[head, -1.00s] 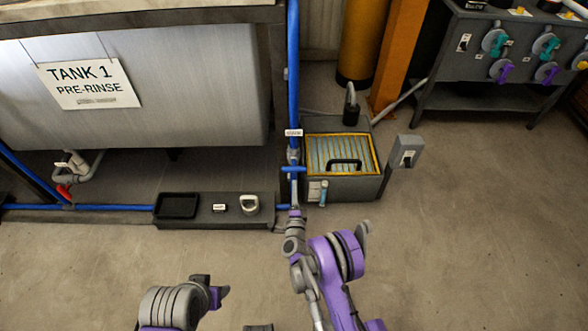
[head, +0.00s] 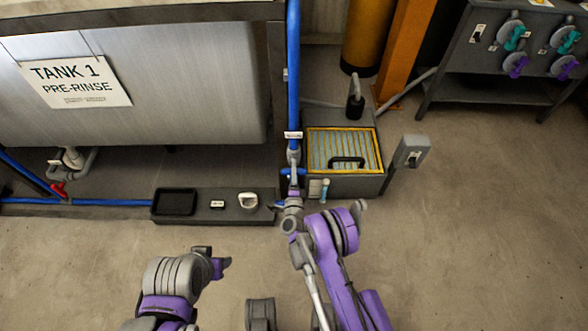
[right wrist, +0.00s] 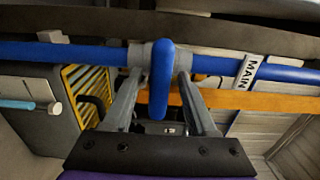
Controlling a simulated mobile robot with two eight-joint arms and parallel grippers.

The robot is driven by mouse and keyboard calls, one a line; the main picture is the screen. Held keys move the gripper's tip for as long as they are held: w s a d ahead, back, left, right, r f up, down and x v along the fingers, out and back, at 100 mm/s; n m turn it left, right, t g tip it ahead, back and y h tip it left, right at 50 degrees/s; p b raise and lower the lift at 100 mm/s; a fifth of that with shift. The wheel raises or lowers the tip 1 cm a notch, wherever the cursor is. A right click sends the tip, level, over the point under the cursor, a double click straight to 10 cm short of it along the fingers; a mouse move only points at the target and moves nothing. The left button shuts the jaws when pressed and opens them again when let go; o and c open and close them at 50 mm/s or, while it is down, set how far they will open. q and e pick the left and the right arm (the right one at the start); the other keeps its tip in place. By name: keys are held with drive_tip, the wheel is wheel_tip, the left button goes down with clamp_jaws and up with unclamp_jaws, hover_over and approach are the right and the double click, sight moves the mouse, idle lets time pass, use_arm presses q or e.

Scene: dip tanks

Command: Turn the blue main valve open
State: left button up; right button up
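The blue main valve sits on the vertical blue pipe right of the tank, under a small white label (head: 293,135). In the right wrist view its blue lever handle (right wrist: 162,82) stands across the blue pipe, and the label there reads MAIN (right wrist: 248,71). My right gripper (head: 293,190) is at the valve in the head view. In the right wrist view its two fingers (right wrist: 160,78) are open, one on each side of the handle, with gaps visible.
A grey box with a yellow-framed filter (head: 345,150) stands right of the valve, with a grey switch post (head: 411,152) beside it. A low dark ledge (head: 228,212) with a black tray (head: 175,202) lies left. Open floor is at the right.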

clamp_jaws()
drive_tip(key=shift+f+n+b, duration=0.1)
drive_tip(key=shift+n+b, duration=1.3)
drive_tip(key=shift+n, duration=0.2)
drive_tip(key=n+b, duration=0.1)
drive_tip(key=n, duration=0.1)
drive_tip(key=shift+n, duration=0.4)
drive_tip(key=n+b, duration=0.1)
drive_tip(key=n, duration=0.1)
drive_tip(key=shift+n, duration=0.3)
drive_tip(key=n, duration=0.2)
drive_tip(key=shift+n, duration=0.4)
drive_tip(key=n, duration=0.6)
drive_tip(key=shift+n, duration=0.4)
